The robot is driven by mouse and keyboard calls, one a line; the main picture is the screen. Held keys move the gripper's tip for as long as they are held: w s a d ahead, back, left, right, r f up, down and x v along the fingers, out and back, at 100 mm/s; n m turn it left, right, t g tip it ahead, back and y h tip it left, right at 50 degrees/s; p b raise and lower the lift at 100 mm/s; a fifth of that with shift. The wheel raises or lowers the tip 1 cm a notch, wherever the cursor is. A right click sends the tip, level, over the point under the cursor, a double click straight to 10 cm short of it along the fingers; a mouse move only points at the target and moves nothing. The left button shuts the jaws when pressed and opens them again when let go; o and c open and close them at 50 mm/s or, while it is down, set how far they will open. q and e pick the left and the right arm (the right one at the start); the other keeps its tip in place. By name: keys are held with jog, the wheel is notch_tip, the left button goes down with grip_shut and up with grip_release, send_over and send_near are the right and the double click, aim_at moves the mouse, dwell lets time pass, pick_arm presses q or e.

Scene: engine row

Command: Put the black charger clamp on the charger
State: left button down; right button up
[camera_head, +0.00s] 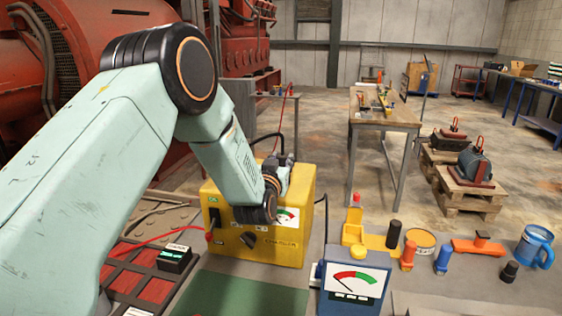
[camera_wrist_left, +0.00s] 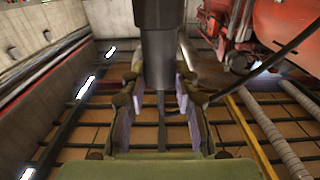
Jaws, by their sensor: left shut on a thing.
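The yellow charger (camera_head: 278,254) stands on the bench in the middle of the head view, with a dial and a black knob on its front. My left gripper (camera_head: 284,172) is at the charger's top, partly hidden behind my own wrist. It is shut on a dark thing that looks like the black clamp (camera_wrist_left: 160,45), which sits between the fingers in the left wrist view. A black cable (camera_wrist_left: 265,65) runs off to the right there. I cannot tell whether the clamp touches the charger. My right gripper is not in view.
A blue meter (camera_head: 355,280) stands right of the charger. A red lead (camera_head: 150,240) reaches the charger's left front. A green mat (camera_head: 240,297) lies in front.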

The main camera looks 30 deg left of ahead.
pick_arm(q)
jog(key=shift+f, duration=0.15)
jog(key=c, duration=1.3)
grip_release()
jog(key=shift+w+a+f, duration=0.2)
jog(key=shift+a+f, duration=0.05)
jog(key=shift+f, duration=0.05)
jog(key=shift+o, duration=1.4)
jog(key=shift+s+d+r, duration=0.2)
jog(key=shift+w+r, duration=0.1)
jog(key=shift+a, duration=0.1)
jog(key=b+v, duration=0.1)
jog(key=v, duration=1.1)
